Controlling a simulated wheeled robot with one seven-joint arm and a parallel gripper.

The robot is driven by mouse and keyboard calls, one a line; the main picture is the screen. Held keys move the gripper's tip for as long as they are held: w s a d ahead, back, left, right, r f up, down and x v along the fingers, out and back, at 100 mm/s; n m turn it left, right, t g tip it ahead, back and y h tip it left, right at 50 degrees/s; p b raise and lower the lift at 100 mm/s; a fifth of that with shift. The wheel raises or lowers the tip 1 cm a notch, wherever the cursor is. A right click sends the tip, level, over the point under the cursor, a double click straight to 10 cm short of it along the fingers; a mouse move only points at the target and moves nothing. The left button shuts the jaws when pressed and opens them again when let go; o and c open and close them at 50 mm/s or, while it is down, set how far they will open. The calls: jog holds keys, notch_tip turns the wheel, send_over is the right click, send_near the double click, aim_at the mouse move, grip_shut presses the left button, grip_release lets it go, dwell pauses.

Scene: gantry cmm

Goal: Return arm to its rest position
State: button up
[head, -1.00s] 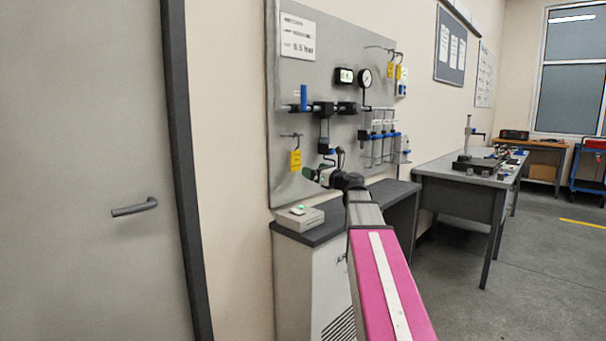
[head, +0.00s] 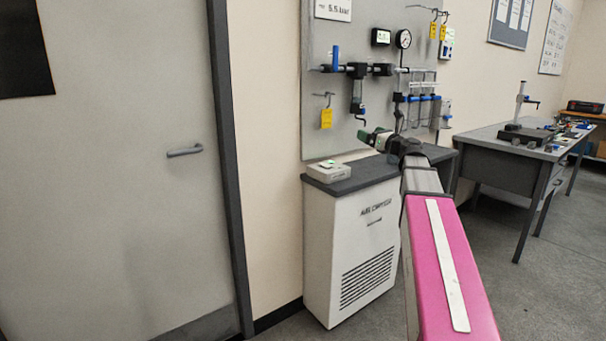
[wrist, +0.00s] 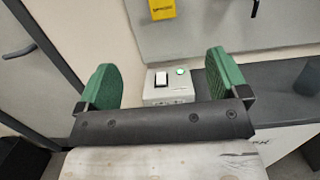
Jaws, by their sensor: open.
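My arm reaches out from the lower right of the head view, its pink link (head: 445,255) nearest. My gripper (head: 368,137) is at its far end, in front of the grey panel and above the dark-topped cabinet. In the wrist view the two green fingers of my gripper (wrist: 162,65) stand wide apart with nothing between them. Behind them lies a small pale box with a switch and a green-lit button (wrist: 168,87).
The white cabinet (head: 350,245) stands against the wall under the grey panel (head: 318,110) of valves and gauges. A yellow tag (head: 326,118) hangs there. A closed door (head: 130,200) is at left, a workbench (head: 505,160) at right. Floor beside the bench is clear.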

jog(key=s+a+f+n+g+h, duration=0.1)
jog(key=s+a+f+n+g, duration=0.3)
jog(key=f, duration=0.6)
jog(key=s+a+f+n+g+h, duration=0.25)
jog(key=f+n, duration=0.35)
jog(key=f, duration=0.4)
jog(key=s+a+f+n+g+h, duration=0.1)
jog(key=s+a+f+n+g, duration=0.2)
jog(key=f, duration=0.7)
jog(key=s+d+f+n+g+h, duration=0.1)
jog(key=s+f+n+g+h, duration=0.2)
jog(key=s+f+n, duration=0.5)
jog(key=s+d+f+n+g+h, duration=0.2)
jog(key=s+f+n, duration=0.5)
jog(key=s+f, duration=0.4)
jog(key=shift+s+d+f+n+g+h, duration=0.35)
jog(key=shift+g+h, duration=0.4)
jog(key=shift+h, duration=0.3)
jog(key=shift+w+a, duration=0.1)
